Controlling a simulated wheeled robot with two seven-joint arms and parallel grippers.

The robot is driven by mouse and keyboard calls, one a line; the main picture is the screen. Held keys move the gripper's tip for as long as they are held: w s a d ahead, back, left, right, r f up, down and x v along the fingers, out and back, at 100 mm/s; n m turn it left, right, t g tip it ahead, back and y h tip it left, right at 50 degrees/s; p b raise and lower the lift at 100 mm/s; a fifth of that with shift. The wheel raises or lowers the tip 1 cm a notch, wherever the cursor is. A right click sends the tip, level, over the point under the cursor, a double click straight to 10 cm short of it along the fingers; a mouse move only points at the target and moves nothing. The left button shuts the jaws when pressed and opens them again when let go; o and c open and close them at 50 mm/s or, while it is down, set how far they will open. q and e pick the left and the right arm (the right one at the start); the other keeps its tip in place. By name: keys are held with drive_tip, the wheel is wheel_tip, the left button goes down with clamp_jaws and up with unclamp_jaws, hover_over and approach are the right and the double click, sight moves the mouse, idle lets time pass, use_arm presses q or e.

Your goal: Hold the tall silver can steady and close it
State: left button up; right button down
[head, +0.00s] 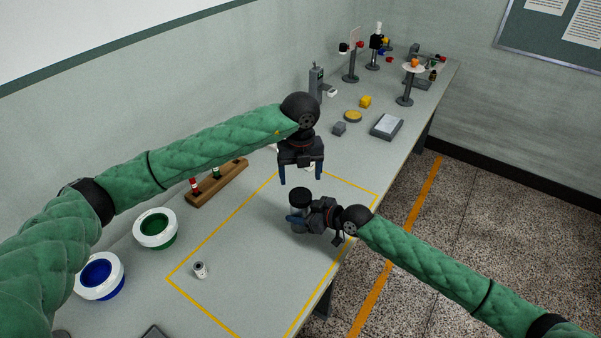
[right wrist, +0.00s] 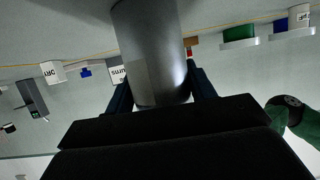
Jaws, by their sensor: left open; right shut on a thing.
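The tall silver can (head: 299,209) stands upright near the right edge of the yellow-outlined area. Its top looks black in the head view; I cannot tell whether that is a lid or a dark opening. My right gripper (head: 297,219) is shut on the can's side, and the right wrist view shows the grey can body (right wrist: 155,55) between the fingers. My left gripper (head: 302,181) is open and empty, fingers down, just above and behind the can, apart from it. A white thing (head: 311,168) is partly hidden behind the left gripper.
A small white can (head: 200,269) stands in the outlined area. A green-centred bowl (head: 155,229), a blue-centred bowl (head: 99,275) and a wooden rack (head: 217,184) are left. A grey device (head: 386,127), yellow block (head: 365,102) and stands (head: 405,98) are farther back. The outlined area's front is mostly clear.

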sight(300, 195)
use_arm(q)
drive_tip(key=shift+f, duration=3.8)
drive_tip(key=c, duration=1)
drive_tip(key=o, duration=1.1)
drive_tip(key=shift+r, duration=2.3)
drive_tip(key=o, duration=0.4)
